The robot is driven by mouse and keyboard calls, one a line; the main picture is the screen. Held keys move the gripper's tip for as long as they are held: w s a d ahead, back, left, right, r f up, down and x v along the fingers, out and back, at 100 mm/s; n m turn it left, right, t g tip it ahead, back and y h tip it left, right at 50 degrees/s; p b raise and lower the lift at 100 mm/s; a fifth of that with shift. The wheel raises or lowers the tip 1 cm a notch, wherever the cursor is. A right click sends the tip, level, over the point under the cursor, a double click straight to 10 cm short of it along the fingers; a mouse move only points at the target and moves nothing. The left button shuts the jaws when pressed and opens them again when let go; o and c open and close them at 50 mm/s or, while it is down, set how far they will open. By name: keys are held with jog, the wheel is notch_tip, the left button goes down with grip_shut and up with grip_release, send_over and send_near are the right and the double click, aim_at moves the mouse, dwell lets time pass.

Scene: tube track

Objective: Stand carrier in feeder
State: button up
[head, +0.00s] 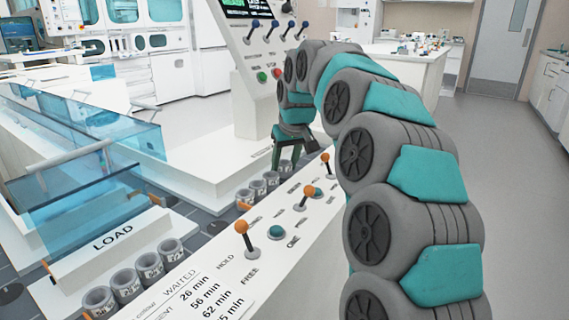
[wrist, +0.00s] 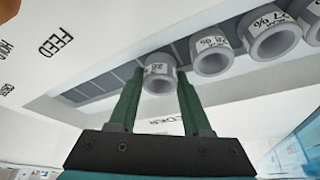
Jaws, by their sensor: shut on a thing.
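My gripper (wrist: 160,74) has its two green fingers on either side of a grey ring-shaped carrier (wrist: 158,84) with a printed white label, and it is shut on it. The carrier is at the end of a row in the wrist view, over a dark slot strip beside an upside-down label that seems to read FEEDER. Whether it touches the strip is unclear. In the head view my gripper (head: 288,150) points down behind the control panel, above a row of grey carriers (head: 258,187). The held carrier cannot be told apart there.
Neighbouring carriers (wrist: 210,52) stand close beside the held one. The white control panel (head: 290,225) with orange levers lies in front. Another row of carriers (head: 125,284) stands by the LOAD block (head: 115,240) at left, near blue transparent covers (head: 85,190). A tall lever console (head: 255,60) rises behind.

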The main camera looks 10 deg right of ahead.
jog(key=shift+f, duration=0.3)
jog(key=o, duration=1)
jog(key=shift+s+f, duration=0.1)
jog(key=shift+f, duration=0.05)
jog(key=shift+o, duration=0.3)
jog(key=shift+s+a+f+g, duration=0.1)
jog(key=shift+a+f+g, duration=0.1)
jog(key=shift+g, duration=0.1)
jog(key=shift+r, duration=0.1)
jog(key=shift+d+v, duration=0.15)
jog(key=shift+v, duration=1.95)
jog(key=shift+d+v, duration=0.1)
jog(key=shift+v, duration=2.05)
